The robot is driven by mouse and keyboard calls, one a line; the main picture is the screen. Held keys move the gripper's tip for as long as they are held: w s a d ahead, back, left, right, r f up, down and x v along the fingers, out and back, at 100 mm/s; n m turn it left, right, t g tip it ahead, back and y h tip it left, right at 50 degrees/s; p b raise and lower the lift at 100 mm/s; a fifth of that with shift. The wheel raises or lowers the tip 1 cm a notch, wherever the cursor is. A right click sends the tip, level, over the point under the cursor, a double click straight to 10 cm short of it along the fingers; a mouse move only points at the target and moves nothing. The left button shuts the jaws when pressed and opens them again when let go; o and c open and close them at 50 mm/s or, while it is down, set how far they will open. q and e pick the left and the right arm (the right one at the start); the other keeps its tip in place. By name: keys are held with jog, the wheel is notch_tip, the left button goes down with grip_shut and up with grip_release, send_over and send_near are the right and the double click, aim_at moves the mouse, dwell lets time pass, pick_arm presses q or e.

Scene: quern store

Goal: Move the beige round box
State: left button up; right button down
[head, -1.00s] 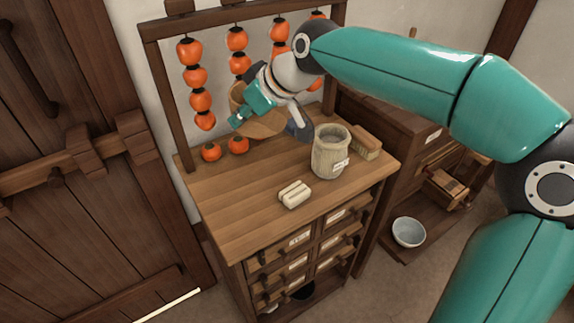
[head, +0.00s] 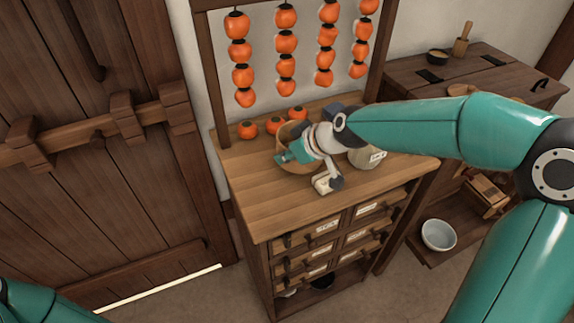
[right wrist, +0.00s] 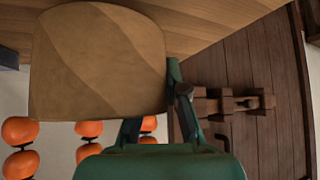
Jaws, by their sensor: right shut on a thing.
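The beige round box (head: 298,168) is in my right gripper (head: 291,155), low over the cabinet's wooden top, its upper part partly hidden by the gripper. In the right wrist view the box (right wrist: 98,62) fills the upper left, and the fingers of the right gripper (right wrist: 155,118) are shut on it. I cannot tell whether the box touches the top. My left gripper is outside the view; only a bit of my left arm shows at the lower left.
A pale bundle (head: 322,185) lies just in front, partly hidden by my gripper. A labelled jar (head: 366,157) stands to the right, partly covered by my arm. Several persimmons (head: 248,129) sit behind on the cabinet top (head: 260,205); others hang above. The front left top is clear.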

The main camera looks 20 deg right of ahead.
notch_tip(320, 180, down, 4)
jog(key=shift+r+b, duration=0.25)
jog(key=shift+b, duration=0.3)
jog(key=c, duration=1.2)
grip_release()
